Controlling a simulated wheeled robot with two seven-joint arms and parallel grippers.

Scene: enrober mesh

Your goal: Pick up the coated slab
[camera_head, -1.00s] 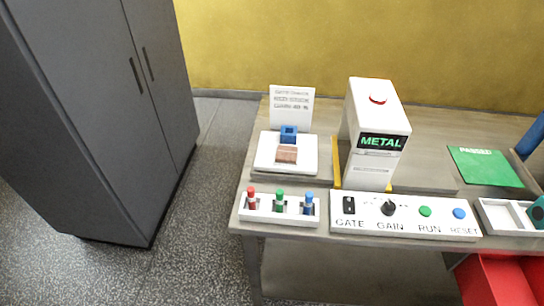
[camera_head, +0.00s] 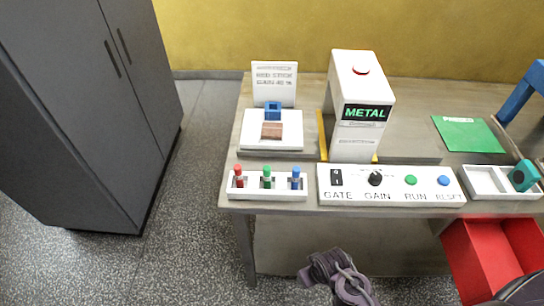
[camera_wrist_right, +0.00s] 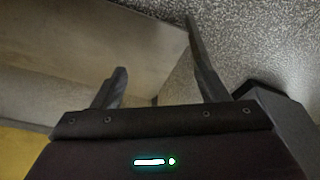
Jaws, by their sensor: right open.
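A small brown block (camera_head: 272,130), which may be the coated slab, lies on a white square plate (camera_head: 290,143) on the table. A blue block (camera_head: 273,110) sits right behind it. My right gripper (camera_wrist_right: 156,48) is open and empty in the right wrist view, with its two fingers apart. It faces grey surfaces and speckled floor, away from the brown block. Part of one of my arms (camera_head: 340,277) shows low in the head view, in front of the table; no fingers can be made out there. My left gripper is not seen.
A white sign (camera_head: 274,82) stands behind the plate. A METAL detector housing (camera_head: 360,87) stands to its right. In front are a holder with coloured pegs (camera_head: 268,192) and a control panel (camera_head: 390,197).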

